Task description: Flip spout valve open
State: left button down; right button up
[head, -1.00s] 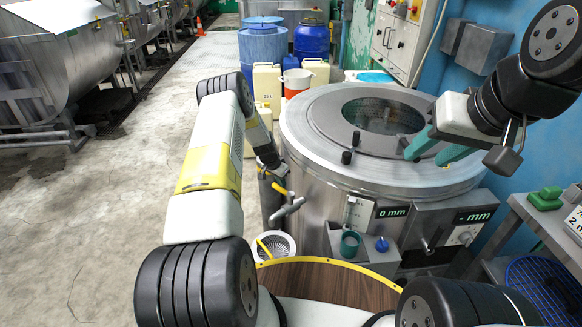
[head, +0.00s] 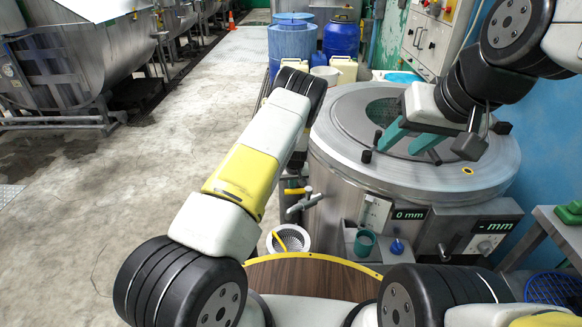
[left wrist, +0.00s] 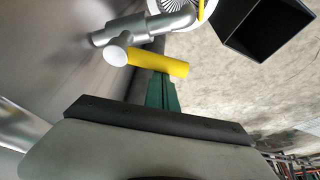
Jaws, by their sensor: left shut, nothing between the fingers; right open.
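The spout (head: 304,204) is a grey metal pipe on the near left side of the steel drum (head: 330,185). Its yellow valve handle (head: 296,190) lies crosswise just above it. In the left wrist view, the yellow handle (left wrist: 158,64) lies beside the spout pipe (left wrist: 150,28). My left gripper (left wrist: 162,92) is shut and empty, its green fingers pointing at the handle; whether they touch it I cannot tell. In the head view my arm mostly hides that gripper. My right gripper (head: 404,145) is open and empty over the drum's lid.
A white strainer basket (head: 289,239) stands below the spout. A green cup (head: 364,243) and a blue-topped bottle (head: 397,246) sit by the drum's front panel. A dark open box (left wrist: 268,25) shows in the left wrist view. Floor to the left is clear.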

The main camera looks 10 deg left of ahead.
aim_at(292, 192)
pick_arm(q)
jog(key=s+n, duration=0.1)
jog(key=n, duration=0.1)
jog(key=s+n+y, duration=0.1)
jog(key=shift+s+d+n, duration=0.15)
jog(key=shift+d+n, duration=0.05)
jog(key=shift+n, duration=0.2)
jog(key=shift+s+g, duration=0.2)
jog(key=shift+g, duration=0.1)
jog(key=shift+s+d, duration=0.2)
jog(key=shift+s, duration=0.1)
